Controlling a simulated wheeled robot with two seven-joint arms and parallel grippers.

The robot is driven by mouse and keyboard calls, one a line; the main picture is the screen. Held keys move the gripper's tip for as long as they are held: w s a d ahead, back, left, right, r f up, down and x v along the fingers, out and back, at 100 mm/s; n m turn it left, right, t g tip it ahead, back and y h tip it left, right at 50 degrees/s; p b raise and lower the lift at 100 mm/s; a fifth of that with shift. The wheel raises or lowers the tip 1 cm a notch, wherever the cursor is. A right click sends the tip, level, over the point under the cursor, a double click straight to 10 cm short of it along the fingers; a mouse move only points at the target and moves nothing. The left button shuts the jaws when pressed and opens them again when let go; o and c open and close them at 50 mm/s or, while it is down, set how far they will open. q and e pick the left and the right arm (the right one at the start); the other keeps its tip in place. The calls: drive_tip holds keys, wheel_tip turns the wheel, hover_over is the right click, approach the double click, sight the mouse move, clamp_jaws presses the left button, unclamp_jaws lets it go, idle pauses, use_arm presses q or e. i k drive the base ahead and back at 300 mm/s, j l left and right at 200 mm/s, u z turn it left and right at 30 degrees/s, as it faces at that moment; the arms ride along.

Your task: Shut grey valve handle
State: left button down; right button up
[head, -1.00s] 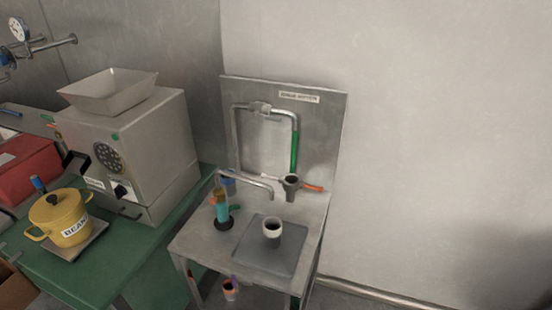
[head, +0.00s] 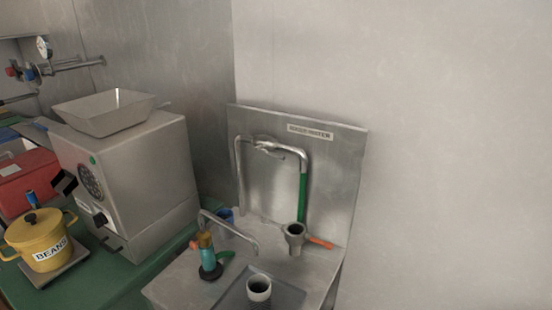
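A metal pipe loop is mounted on a steel backboard (head: 335,165) above a small steel sink stand. A small grey fitting (head: 266,146) sits on the top run of the pipe and looks like the grey valve handle; its exact position is too small to tell. A green section (head: 303,196) runs down the right side of the pipe to a dark grey cup-shaped piece (head: 295,232). An orange handle (head: 320,242) sticks out to the right of it. Neither of my grippers shows in the head view.
A curved spout (head: 232,230) and a teal and orange bottle-like fitting (head: 208,257) stand on the sink stand. A cup (head: 259,290) stands in its basin. A grinder (head: 135,180) and a yellow BEANS pot (head: 40,240) are on the green table at left. The right side is bare wall.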

sight(274, 155)
drive_tip(key=u, duration=0.45)
drive_tip(key=l+u, duration=0.45)
drive_tip(key=l, duration=0.4)
drive_tip(key=l+u, duration=0.5)
drive_tip(key=l, duration=0.4)
